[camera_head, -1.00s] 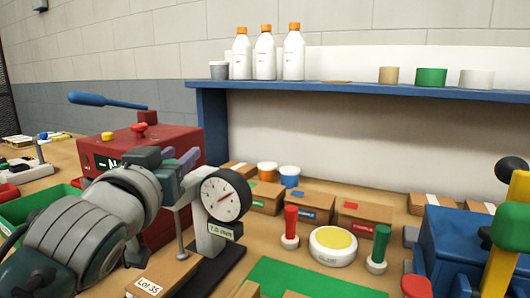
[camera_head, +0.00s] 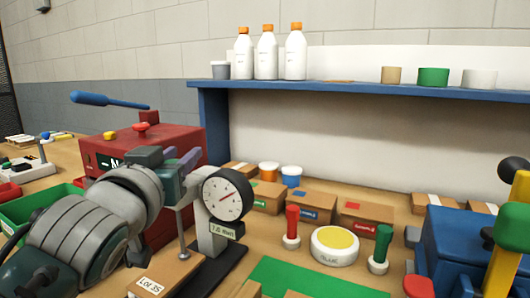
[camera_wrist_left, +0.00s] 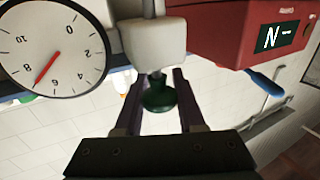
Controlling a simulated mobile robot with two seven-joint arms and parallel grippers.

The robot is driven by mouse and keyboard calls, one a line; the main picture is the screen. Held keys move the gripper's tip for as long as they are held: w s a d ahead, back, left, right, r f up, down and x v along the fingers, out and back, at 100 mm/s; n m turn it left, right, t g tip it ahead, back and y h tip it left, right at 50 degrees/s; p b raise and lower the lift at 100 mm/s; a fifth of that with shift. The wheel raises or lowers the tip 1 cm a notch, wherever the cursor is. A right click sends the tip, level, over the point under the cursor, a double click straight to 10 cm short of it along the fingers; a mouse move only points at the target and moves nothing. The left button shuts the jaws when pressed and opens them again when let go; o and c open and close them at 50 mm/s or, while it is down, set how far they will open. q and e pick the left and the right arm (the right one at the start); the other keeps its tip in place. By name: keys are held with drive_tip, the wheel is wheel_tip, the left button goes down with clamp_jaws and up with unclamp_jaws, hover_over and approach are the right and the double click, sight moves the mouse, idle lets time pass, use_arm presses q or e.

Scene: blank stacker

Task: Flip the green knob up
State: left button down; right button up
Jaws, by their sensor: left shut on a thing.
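The green knob (camera_wrist_left: 158,96) is dark green and rounded, and it shows in the left wrist view below a pale block (camera_wrist_left: 154,45). The two fingers of my left gripper (camera_wrist_left: 157,100) stand on either side of it and are shut on it. In the head view my left gripper (camera_head: 186,163) reaches in from the left, behind the dial gauge (camera_head: 226,198) and in front of the red machine (camera_head: 116,157). The knob between the fingers is hidden there. My right gripper is not in view.
The gauge's stand (camera_head: 212,240) and a box marked Lot 35 (camera_head: 152,285) are close to my left arm. A blue shelf (camera_head: 350,88) runs behind.

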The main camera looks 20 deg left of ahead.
use_arm(q)
wheel_tip(320, 180, up, 5)
drive_tip(key=p, duration=0.5)
drive_tip(key=c, duration=0.5)
unclamp_jaws()
drive_tip(key=shift+f, duration=0.1)
